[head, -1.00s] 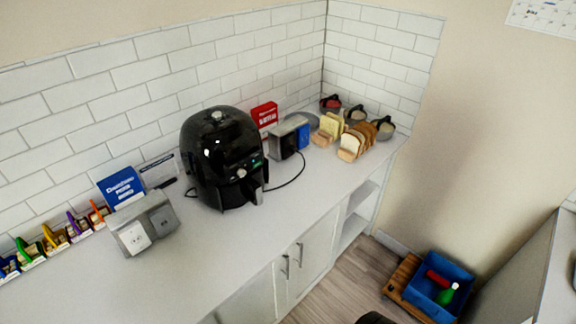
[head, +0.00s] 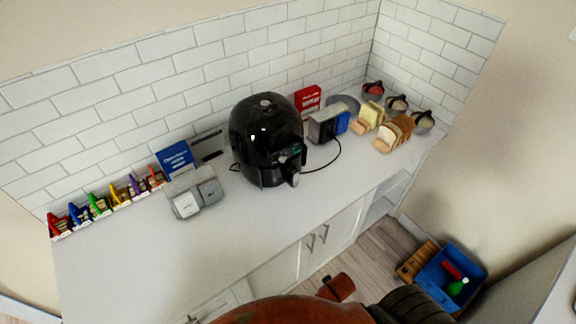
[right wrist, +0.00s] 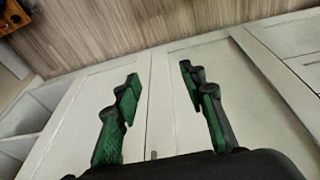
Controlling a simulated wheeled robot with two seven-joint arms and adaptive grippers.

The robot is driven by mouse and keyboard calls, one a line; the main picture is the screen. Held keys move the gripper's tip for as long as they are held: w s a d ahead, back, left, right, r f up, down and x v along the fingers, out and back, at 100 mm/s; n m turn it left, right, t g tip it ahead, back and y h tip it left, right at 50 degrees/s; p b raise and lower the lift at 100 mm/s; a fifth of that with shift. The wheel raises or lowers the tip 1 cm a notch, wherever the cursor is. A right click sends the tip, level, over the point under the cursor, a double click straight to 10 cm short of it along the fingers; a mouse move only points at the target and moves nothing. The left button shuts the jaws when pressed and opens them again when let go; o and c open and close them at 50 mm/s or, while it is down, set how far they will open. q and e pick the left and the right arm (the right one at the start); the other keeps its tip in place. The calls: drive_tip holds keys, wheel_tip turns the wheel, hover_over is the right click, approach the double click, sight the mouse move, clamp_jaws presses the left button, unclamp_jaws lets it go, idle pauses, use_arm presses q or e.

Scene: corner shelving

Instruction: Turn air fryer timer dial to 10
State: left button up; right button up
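The black air fryer (head: 267,138) stands upright on the white counter, against the tiled wall. Its front faces right and towards me, with a handle (head: 292,174) low down and a small green mark (head: 297,151) higher up. The timer dial is too small and dark to read. My right gripper (right wrist: 158,78) shows in the right wrist view with its two green fingers spread and nothing between them. White cabinet doors lie beyond it, so it is away from the air fryer. My left gripper is in neither view.
On the counter (head: 120,270), a grey socket box (head: 208,192) and a blue sign (head: 175,157) stand left of the air fryer. A toaster (head: 324,124) and sliced bread (head: 394,134) stand right. A blue bin (head: 432,273) is on the floor. The front counter is clear.

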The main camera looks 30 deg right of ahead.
drive_tip(key=w+d+r+m+t+h+p, duration=0.1)
drive_tip(key=w+d+r+p, duration=0.15)
drive_tip(key=r, duration=1.05)
drive_tip(key=w+d+r+m+t+p, duration=0.1)
drive_tip(key=w+r+t+p, duration=0.15)
drive_tip(key=r, duration=0.95)
drive_tip(key=w+d+r+m+t+h+p, duration=0.25)
drive_tip(key=w+d+r, duration=0.25)
drive_tip(key=w+r, duration=0.25)
drive_tip(key=n+t+y, duration=0.2)
drive_tip(key=t+y, duration=0.2)
drive_tip(key=t, duration=0.5)
approach(283, 161)
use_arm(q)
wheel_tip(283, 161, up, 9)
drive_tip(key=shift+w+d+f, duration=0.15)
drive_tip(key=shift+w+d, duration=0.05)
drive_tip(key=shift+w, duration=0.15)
use_arm(e)
drive_tip(key=shift+y, duration=0.25)
drive_tip(key=w, duration=0.8)
drive_tip(key=shift+d+f, duration=0.1)
drive_tip(key=shift+d, duration=0.05)
drive_tip(key=shift+c, duration=0.2)
clamp_jaws()
